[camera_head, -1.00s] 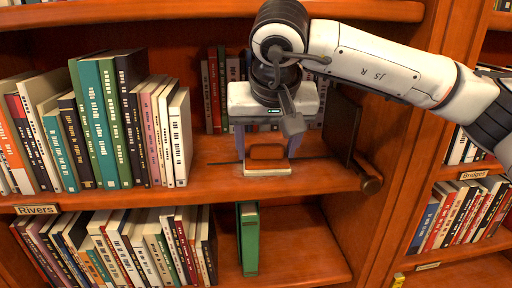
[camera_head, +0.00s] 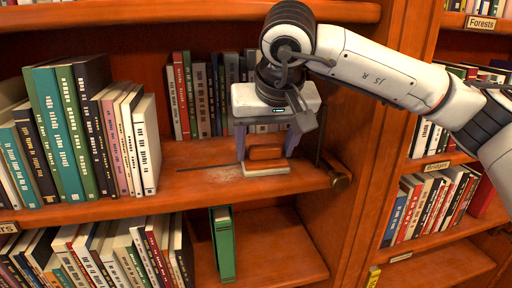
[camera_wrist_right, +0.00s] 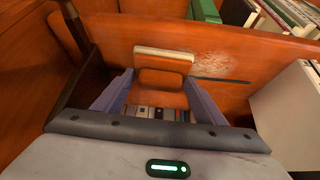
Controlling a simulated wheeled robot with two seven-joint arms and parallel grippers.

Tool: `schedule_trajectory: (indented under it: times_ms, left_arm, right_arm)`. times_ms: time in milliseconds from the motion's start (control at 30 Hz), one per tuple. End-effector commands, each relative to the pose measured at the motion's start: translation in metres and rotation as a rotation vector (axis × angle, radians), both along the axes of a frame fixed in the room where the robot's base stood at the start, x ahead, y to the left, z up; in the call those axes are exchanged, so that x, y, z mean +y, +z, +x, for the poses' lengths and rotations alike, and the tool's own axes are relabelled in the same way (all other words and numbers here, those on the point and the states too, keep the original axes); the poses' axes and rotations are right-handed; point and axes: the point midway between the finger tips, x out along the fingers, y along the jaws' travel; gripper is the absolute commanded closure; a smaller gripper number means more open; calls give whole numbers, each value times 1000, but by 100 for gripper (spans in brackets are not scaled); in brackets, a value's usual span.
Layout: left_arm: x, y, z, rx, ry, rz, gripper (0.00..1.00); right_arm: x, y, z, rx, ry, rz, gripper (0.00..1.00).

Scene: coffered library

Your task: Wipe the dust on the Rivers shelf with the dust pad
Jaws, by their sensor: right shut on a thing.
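The dust pad has an orange-brown grip block and a pale base (camera_head: 265,169). It is at the front part of the Rivers shelf (camera_head: 110,212), near the shelf's right end. My right gripper (camera_head: 266,153) points down, with its two lilac fingers on either side of the pad's block. The pad (camera_wrist_right: 165,53) also shows between the fingers in the right wrist view. A pale, speckled dust patch (camera_head: 218,174) lies on the wood just left of the pad; it also shows in the right wrist view (camera_wrist_right: 208,62). My left gripper is out of view.
Upright books (camera_head: 75,130) fill the shelf's left part, and more books (camera_head: 190,95) stand at the back. A green book (camera_head: 223,243) stands below. The bookcase upright is on the right.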

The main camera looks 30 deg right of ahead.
Motion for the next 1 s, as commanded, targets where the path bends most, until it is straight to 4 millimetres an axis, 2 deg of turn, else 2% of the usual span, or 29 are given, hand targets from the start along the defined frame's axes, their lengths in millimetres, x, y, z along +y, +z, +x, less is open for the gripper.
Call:
schedule_trajectory:
  times_ms: [167,367,767,1000]
  left_arm:
    - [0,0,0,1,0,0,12]
    - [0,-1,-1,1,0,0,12]
    - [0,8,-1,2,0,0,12]
    - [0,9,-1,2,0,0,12]
  right_arm:
    - [-14,0,-4,3,-1,-2,61]
    - [-15,-2,-4,3,0,-2,61]
    - [14,0,3,4,3,-2,61]
    - [22,0,5,3,3,-1,61]
